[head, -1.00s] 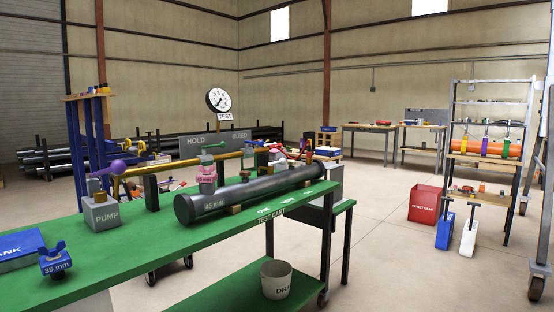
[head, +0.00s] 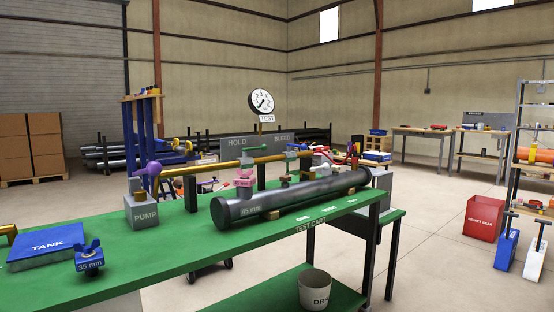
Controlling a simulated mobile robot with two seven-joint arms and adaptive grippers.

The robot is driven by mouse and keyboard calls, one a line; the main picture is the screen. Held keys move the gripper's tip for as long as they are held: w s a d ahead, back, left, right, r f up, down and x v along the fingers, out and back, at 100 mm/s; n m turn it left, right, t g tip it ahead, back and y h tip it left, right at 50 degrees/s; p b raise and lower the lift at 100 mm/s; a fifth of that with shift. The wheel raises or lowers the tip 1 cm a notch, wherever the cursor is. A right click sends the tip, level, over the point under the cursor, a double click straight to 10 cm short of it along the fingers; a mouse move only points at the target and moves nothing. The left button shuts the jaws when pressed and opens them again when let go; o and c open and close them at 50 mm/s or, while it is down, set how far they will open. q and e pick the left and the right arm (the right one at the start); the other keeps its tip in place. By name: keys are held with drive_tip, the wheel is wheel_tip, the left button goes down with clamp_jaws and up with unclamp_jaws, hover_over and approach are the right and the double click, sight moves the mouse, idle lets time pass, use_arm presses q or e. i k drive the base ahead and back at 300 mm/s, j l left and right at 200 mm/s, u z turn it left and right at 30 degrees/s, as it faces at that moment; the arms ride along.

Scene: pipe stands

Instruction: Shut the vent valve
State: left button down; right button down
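No part is readably labelled as the vent valve, so I cannot tell which one it is. On the green test cart (head: 160,262), a brass line (head: 205,167) runs behind a dark 45 mm pipe (head: 290,196). A purple knob (head: 154,168) sits on the line by the grey pump (head: 142,211). A green lever (head: 257,148) stands in front of the HOLD and BLEED sign (head: 236,142). A pink fitting (head: 244,179) stands on or by the pipe. Small fittings near the pipe's far end are too small to read. Neither gripper shows.
A blue tank (head: 45,247) and a blue 35 mm clamp (head: 90,262) lie at the cart's near left. A drain bucket (head: 314,289) stands on the lower shelf. A red bin (head: 483,218) stands right. Open floor lies between cart and bin.

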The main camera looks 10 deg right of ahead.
sight(325, 166)
drive_tip(key=i+l+u, duration=0.1)
drive_tip(key=l+u, duration=0.2)
drive_tip(key=l, duration=0.25)
drive_tip(key=l+u, duration=0.3)
drive_tip(key=l, duration=0.25)
drive_tip(key=l+u, duration=0.25)
drive_tip(key=l, duration=1.6)
drive_tip(key=k+l, duration=0.1)
drive_tip(key=l, duration=0.6)
drive_tip(key=l+u, duration=0.1)
drive_tip(key=l, duration=0.6)
drive_tip(key=k+l, duration=0.15)
drive_tip(key=l, duration=0.55)
